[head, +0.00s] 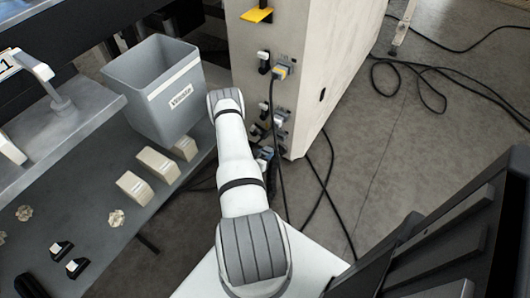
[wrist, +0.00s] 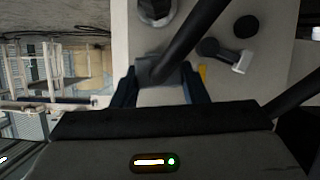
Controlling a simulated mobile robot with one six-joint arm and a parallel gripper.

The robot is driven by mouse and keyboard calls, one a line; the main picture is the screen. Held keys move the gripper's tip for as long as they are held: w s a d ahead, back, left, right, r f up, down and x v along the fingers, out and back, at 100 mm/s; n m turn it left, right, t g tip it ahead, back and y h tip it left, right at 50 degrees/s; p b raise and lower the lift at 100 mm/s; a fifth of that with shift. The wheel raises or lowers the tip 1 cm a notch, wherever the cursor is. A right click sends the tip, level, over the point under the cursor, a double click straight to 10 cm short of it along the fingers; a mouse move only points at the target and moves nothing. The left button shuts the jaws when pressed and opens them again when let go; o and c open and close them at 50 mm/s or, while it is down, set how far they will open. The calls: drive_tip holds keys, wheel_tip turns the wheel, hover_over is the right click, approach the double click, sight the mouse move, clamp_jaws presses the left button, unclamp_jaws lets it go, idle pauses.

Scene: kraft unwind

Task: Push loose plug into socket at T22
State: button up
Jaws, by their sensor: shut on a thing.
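My gripper (wrist: 160,78) is shut on a dark grey plug (wrist: 150,68) in the wrist view, with a finger on each side of it. A thick black cable crosses in front of the plug and runs up to the right. The pale cabinet face (wrist: 210,20) lies beyond it. A grey round fitting (wrist: 158,12) shows at the top, partly cut off. Whether the plug touches a socket is not clear. In the head view my arm hides most of the gripper beside the cabinet (head: 285,35). No T22 label is legible.
The cabinet side carries a yellow-marked plug (head: 281,71) and a lower connector (head: 280,117), with cables hanging down. A grey bin (head: 160,85) stands on the bench at left, near several beige blocks (head: 158,163). Black cables (head: 420,75) lie on the floor at right.

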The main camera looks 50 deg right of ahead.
sight(268, 149)
drive_tip(key=shift+w+d+b, duration=0.15)
drive_tip(key=shift+d+b, duration=0.2)
drive_tip(key=shift+d, duration=1.45)
drive_tip(key=shift+d+f+b, duration=0.1)
drive_tip(key=shift+d+b, duration=0.3)
drive_tip(key=shift+d, duration=0.1)
drive_tip(key=shift+w+d, duration=0.1)
drive_tip(key=shift+d, duration=0.35)
drive_tip(key=shift+d+b, duration=1.05)
drive_tip(key=shift+b, duration=0.45)
idle(0.3)
drive_tip(key=o, duration=1.2)
